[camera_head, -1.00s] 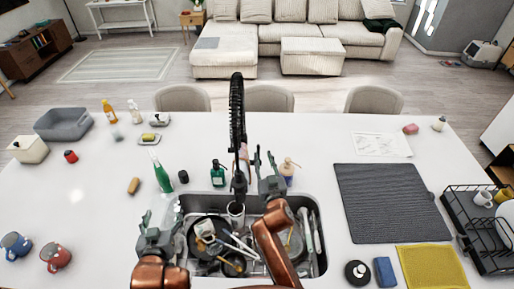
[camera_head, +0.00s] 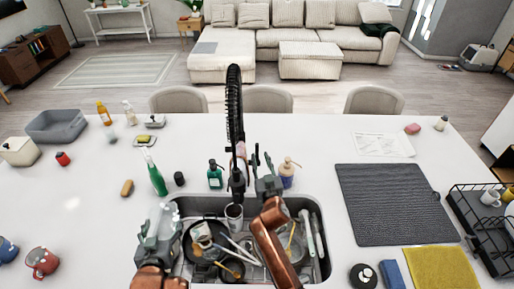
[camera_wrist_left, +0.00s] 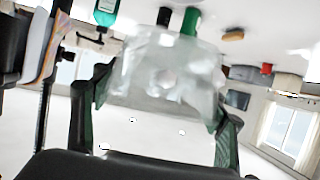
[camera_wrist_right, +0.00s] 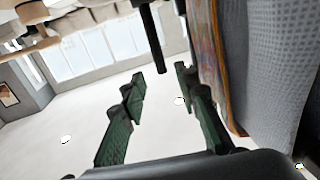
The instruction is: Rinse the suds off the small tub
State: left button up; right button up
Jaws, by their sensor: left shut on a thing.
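The small tub (camera_wrist_left: 165,75) is translucent and cloudy, with whitish patches, in the left wrist view. My left gripper (camera_wrist_left: 160,110) is shut on it, one finger on each side. In the head view my left gripper (camera_head: 160,235) holds the tub (camera_head: 167,218) at the left edge of the sink (camera_head: 322,262). The black spring-neck faucet (camera_head: 235,105) stands over the sink, with its spray head (camera_head: 238,185) pointing down. My right gripper (camera_head: 262,165) is just right of the faucet. Its fingers are apart and empty in the right wrist view (camera_wrist_right: 160,85). I cannot tell whether water runs.
The sink holds pans, a cup (camera_head: 234,215) and several utensils. Bottles, including a green one (camera_head: 156,175) and a dark green pump (camera_head: 215,176), stand behind it. A grey mat (camera_head: 390,203), yellow cloth (camera_head: 440,270) and black rack (camera_head: 490,225) lie right. The left counter has free room.

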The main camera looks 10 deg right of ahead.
send_over(257, 160)
jog(key=shift+w+d, duration=0.1)
jog(key=shift+w, duration=0.3)
grip_shut()
dwell(0.6)
